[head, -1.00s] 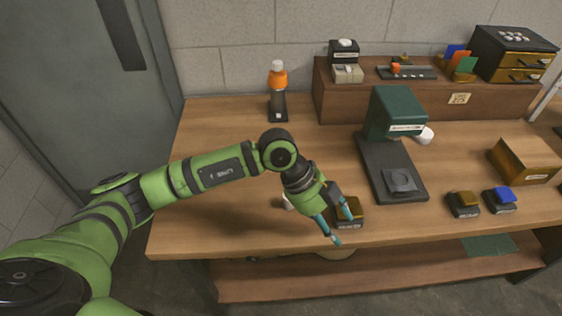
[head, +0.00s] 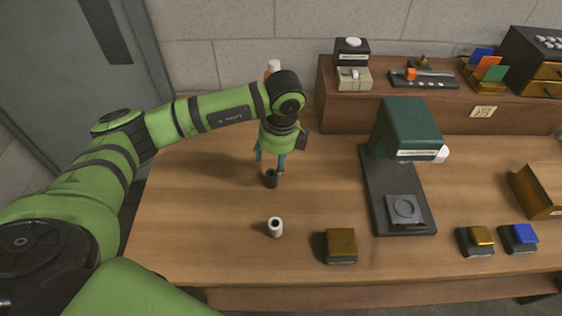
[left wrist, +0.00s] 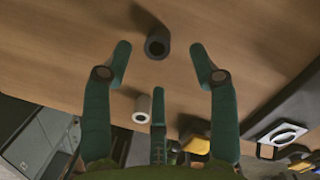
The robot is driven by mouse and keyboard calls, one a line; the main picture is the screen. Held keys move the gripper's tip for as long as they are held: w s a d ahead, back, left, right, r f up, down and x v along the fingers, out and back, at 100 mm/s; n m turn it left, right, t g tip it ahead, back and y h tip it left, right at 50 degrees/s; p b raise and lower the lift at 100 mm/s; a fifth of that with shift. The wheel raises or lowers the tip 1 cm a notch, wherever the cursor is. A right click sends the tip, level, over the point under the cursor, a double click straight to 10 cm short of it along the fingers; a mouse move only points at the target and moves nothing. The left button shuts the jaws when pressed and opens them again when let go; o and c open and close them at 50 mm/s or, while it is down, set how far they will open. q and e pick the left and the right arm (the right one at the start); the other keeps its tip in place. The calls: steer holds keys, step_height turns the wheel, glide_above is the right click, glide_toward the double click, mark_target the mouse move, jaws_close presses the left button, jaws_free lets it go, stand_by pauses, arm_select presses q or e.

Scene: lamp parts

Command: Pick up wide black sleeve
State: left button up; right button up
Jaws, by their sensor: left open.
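The wide black sleeve (head: 271,179) stands upright on the table in the head view, just under my left gripper. In the left wrist view the black sleeve (left wrist: 157,44) lies between and a little beyond the fingertips, with its round hole showing. My left gripper (head: 269,163) is open and empty, its teal fingers pointing down above and around the sleeve. In the left wrist view its fingers (left wrist: 160,62) are spread wide, with clear table on both sides of the sleeve. I cannot tell from these frames whether any finger touches it. My right gripper is not in view.
A white sleeve (head: 275,228) stands nearer the front edge. A dark block with a gold top (head: 341,244) is right of it. The green press (head: 404,130) stands on a dark base to the right. An orange bottle (head: 273,68) is partly hidden behind my arm.

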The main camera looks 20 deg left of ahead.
mark_target(272, 174)
arm_select(q)
steer(key=shift+w+f, duration=0.15)
steer(key=shift+f, duration=0.15)
steer(key=f+p, duration=0.2)
steer(key=s+f, duration=0.1)
steer(key=shift+s+a+f+p, duration=0.1)
steer(key=shift+a+f+p, duration=0.15)
steer(key=shift+p, duration=0.15)
steer(key=shift+w+a+f, duration=0.1)
steer(key=shift+f, duration=0.5)
steer(key=shift+w+a+f, duration=0.1)
steer(key=shift+f, duration=0.45)
steer(key=shift+w+f, duration=0.15)
steer(key=shift+f, duration=0.15)
steer(key=c, duration=1.1)
steer(key=shift+r, duration=0.1)
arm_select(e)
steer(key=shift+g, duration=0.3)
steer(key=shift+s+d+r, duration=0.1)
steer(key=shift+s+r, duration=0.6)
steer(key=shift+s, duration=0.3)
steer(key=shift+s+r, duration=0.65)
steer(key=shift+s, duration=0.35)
